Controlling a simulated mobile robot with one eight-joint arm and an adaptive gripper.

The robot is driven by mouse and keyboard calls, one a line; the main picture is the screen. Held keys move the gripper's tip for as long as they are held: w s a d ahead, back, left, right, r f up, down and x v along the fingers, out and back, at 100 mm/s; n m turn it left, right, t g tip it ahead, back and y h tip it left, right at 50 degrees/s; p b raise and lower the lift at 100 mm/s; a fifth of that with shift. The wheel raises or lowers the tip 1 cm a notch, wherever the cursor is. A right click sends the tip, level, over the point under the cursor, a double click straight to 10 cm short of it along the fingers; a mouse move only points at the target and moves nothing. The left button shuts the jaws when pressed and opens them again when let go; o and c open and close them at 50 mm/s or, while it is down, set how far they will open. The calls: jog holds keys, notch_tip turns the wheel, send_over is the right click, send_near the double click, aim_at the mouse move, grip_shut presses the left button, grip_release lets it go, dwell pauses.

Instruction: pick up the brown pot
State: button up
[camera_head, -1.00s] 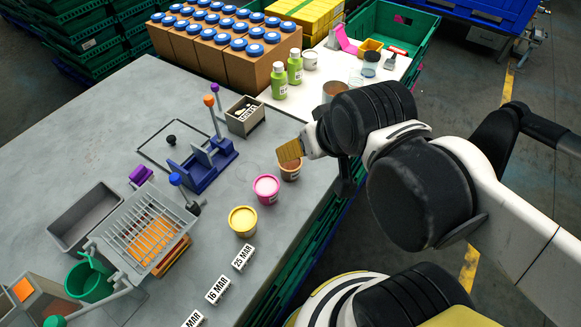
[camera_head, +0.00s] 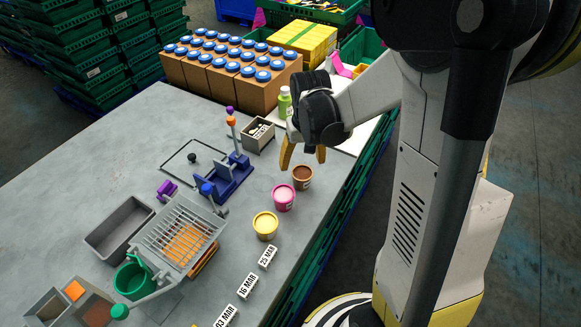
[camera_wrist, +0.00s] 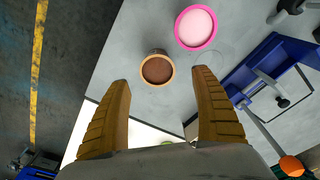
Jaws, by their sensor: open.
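The brown pot (camera_head: 302,178) stands upright on the grey table near its right edge, in line with the pink pot and the yellow pot. In the wrist view the brown pot (camera_wrist: 158,69) shows its round brown top just beyond my fingertips, between their lines. My gripper (camera_head: 304,158) is open and empty, with yellow-brown fingers pointing down, just behind and above the brown pot. In the wrist view my gripper (camera_wrist: 161,80) has its two fingers wide apart, and neither appears to touch the pot.
The pink pot (camera_head: 284,197) stands close beside the brown pot, and the yellow pot (camera_head: 265,225) is nearer the front. A blue lever device (camera_head: 223,181) is to the left. A green bottle (camera_head: 285,104) stands behind my gripper. The table's right edge is close.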

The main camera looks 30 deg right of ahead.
aim_at(302, 180)
jog(key=f+b, duration=0.1)
jog(key=f, duration=0.2)
jog(key=f+b, duration=0.1)
jog(key=f, duration=0.3)
jog(key=w+f+b, duration=0.1)
jog(key=f, duration=0.2)
jog(key=shift+d+f, duration=0.2)
jog(key=shift+d, duration=0.15)
jog(key=c, duration=1.4)
